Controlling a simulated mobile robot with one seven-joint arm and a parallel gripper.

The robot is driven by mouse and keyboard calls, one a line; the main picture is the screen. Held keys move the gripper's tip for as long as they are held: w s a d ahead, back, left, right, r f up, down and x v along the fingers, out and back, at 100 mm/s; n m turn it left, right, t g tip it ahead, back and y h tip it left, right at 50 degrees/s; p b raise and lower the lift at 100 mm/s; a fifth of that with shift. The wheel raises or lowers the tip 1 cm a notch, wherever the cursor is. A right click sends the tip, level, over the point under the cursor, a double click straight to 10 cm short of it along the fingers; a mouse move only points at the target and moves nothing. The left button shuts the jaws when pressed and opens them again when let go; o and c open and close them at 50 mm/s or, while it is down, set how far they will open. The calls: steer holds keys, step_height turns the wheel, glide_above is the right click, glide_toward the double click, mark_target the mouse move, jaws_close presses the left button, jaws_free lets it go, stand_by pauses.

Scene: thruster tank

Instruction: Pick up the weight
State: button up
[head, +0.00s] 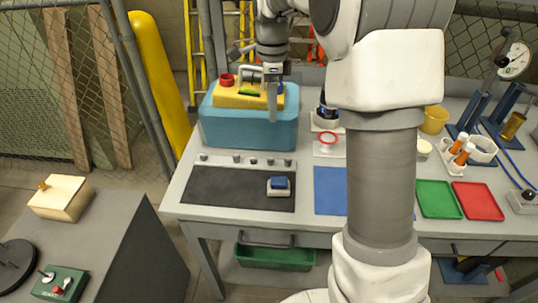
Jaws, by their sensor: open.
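I cannot tell for certain which object is the weight. One candidate is a brass-coloured cylinder (512,125) in a blue stand at the right of the bench; another is a small block with a dark blue top (279,184) on the dark mat. My gripper (270,100) points down in front of the right part of a blue tub (245,130) with a yellow top (237,97). It is open, and I see nothing held. Its fingers overlap the tub in the picture, so whether they touch it is unclear.
On the bench are a dark mat (222,188), a blue mat (328,190), a green tray (438,199), a red tray (478,201) and a yellow cup (434,119). My arm hides the bench's middle. A lower cabinet (105,240) stands at left.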

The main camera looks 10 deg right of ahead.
steer(key=b, duration=0.2)
glide_above(271, 158)
step_height(271, 158, down, 12)
steer(key=shift+w+f, duration=0.1)
steer(key=shift+w, duration=0.05)
step_height(271, 158, down, 5)
jaws_close()
stand_by(0.3)
